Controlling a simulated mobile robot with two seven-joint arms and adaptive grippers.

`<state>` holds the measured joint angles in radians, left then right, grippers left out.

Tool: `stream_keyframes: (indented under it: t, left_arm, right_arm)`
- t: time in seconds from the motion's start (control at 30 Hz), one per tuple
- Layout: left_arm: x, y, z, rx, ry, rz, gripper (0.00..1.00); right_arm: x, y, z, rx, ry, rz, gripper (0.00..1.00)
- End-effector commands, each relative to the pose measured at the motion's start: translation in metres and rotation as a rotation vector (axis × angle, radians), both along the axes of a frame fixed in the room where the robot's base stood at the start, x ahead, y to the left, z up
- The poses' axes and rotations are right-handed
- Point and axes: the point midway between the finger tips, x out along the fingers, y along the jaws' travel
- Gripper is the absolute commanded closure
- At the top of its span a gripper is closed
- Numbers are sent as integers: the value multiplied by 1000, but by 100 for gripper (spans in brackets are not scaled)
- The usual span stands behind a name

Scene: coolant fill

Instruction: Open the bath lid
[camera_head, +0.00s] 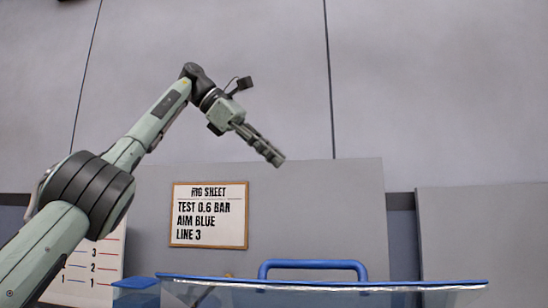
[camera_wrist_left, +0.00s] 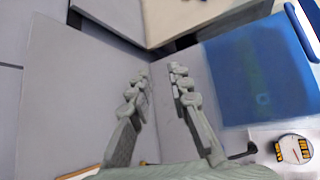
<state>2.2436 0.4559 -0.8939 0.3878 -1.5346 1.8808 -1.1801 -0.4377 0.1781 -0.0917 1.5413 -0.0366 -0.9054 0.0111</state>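The bath lid (camera_head: 420,287) shows almost edge-on at the bottom of the head view, as a flat pale sheet with a blue edge. A blue bar handle (camera_head: 312,265) stands up above it. In the left wrist view, a blue panel (camera_wrist_left: 255,75) that looks like the lid or the bath lies right of the fingers, with a blue bar (camera_wrist_left: 303,30) at its far right. My left gripper (camera_head: 272,153) is raised above and left of the handle, apart from it. Its fingers (camera_wrist_left: 158,76) are spread with nothing between them. My right gripper is out of view.
A sign board (camera_head: 209,214) hangs on a grey panel (camera_head: 330,205) behind the bath. A marked white chart (camera_head: 97,270) and a blue block (camera_head: 135,292) are at lower left. A round dial (camera_wrist_left: 294,149) shows at the wrist view's lower right. Space around the handle looks clear.

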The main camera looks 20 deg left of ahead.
Motion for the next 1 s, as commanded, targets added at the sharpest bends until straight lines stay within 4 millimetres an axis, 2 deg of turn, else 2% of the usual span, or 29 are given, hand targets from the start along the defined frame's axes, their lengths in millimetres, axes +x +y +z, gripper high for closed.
stream_keyframes:
  t: [0.03,0.1,0.27,0.37,0.47,0.57,0.63,0.8,0.9,1.0]
  left_arm:
    - [0,0,0,0,1,-1,79]
    - [0,-1,0,1,0,-1,70]
    - [-5,-4,3,3,3,-2,69]
    - [-23,-16,8,13,24,-1,69]
    - [-55,-39,5,36,83,0,69]
    - [-95,-63,-15,82,182,6,69]
    - [-122,-78,-37,125,263,16,69]
    - [-175,-96,-88,224,428,52,69]
    - [-191,-100,-105,258,481,68,69]
    - [-197,-102,-114,271,504,73,69]
  right_arm:
    - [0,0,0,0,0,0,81]
    - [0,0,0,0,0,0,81]
    - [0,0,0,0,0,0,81]
    - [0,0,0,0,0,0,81]
    - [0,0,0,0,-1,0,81]
    - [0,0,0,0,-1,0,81]
    - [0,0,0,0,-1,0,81]
    - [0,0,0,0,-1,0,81]
    - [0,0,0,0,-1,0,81]
    - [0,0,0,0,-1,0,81]
